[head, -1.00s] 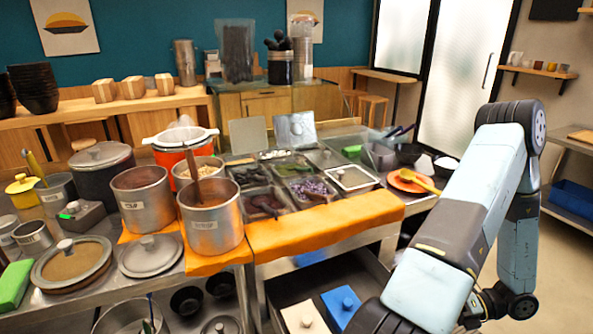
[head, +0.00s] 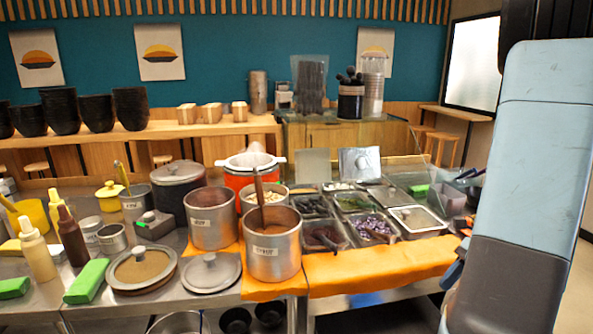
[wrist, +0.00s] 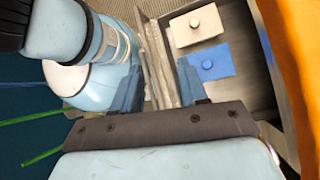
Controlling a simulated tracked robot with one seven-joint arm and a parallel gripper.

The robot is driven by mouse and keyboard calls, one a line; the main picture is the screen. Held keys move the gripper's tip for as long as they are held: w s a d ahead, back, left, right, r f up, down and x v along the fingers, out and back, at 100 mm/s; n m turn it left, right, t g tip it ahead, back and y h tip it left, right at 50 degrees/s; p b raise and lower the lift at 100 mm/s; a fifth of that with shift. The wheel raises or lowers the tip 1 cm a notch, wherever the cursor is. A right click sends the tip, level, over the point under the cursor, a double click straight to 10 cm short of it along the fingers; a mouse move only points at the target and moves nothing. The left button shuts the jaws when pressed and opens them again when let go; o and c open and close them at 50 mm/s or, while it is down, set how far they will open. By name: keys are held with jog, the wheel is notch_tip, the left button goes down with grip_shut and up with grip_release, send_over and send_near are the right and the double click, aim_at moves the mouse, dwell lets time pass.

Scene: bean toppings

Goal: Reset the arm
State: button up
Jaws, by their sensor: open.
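My gripper (wrist: 160,90) shows in the wrist view with its two blue-grey fingers spread apart and nothing between them. It points down past the side of an open drawer or shelf (wrist: 245,85). My arm fills the right side of the head view. The gripper itself is mostly hidden behind the arm there. Part of my own body shows at the upper left of the wrist view.
A white-lidded container (wrist: 195,25) and a blue-lidded one (wrist: 212,63) sit in the drawer. The counter holds metal pots (head: 273,250), a topping tray section (head: 415,220), an orange cloth (head: 375,268), squeeze bottles (head: 72,238) and green blocks (head: 87,281).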

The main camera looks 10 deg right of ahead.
jog(key=s+a+r+n+t+h, duration=0.1)
jog(key=a+r+n+t+h, duration=0.2)
jog(key=a+r+n, duration=0.7)
jog(key=s+a+r+n+t+h, duration=0.2)
jog(key=a+r+n+t+h, duration=0.2)
jog(key=a+r+n, duration=0.6)
jog(key=shift+s+a+r+h, duration=0.25)
jog(key=shift+a+r+h, duration=0.1)
jog(key=shift+r, duration=0.35)
